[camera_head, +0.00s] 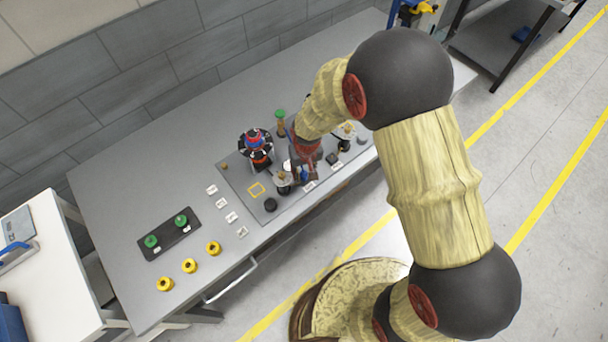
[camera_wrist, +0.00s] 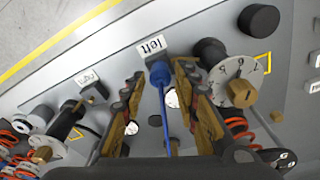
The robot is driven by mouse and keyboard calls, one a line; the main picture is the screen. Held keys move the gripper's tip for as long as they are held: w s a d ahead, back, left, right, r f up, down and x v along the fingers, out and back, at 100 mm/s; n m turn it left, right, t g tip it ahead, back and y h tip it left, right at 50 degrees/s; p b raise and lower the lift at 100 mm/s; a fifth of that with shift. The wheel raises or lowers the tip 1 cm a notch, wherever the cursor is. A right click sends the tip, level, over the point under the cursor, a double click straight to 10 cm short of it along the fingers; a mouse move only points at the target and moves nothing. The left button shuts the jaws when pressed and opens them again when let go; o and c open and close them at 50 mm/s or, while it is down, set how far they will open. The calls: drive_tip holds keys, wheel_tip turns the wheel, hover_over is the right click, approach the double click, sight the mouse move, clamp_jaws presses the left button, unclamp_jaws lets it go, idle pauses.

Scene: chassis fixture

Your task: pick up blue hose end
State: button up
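The blue hose end (camera_wrist: 159,74) is a blue cap-like piece with a thin blue hose running from it toward the camera. It stands beside a white label reading "left" (camera_wrist: 152,47) in the wrist view. My gripper (camera_wrist: 159,79) is open, with one finger on each side of the blue hose end and visible gaps between. In the head view my gripper (camera_head: 304,170) is low over the grey fixture plate (camera_head: 237,176), and a small patch of blue shows by it. Whether the fingertips are level with the hose end is unclear.
A dial with a brass knob (camera_wrist: 242,92) stands close right of the fingers. Another black cylinder with a brass fitting (camera_wrist: 65,122) is at left. A black round knob (camera_wrist: 258,20) is at upper right. Yellow parts (camera_head: 190,265) and a black tray (camera_head: 170,234) lie at the table's left.

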drive_tip(key=shift+w+f, duration=0.1)
drive_tip(key=shift+f, duration=0.7)
drive_tip(key=shift+c, duration=0.7)
clamp_jaws()
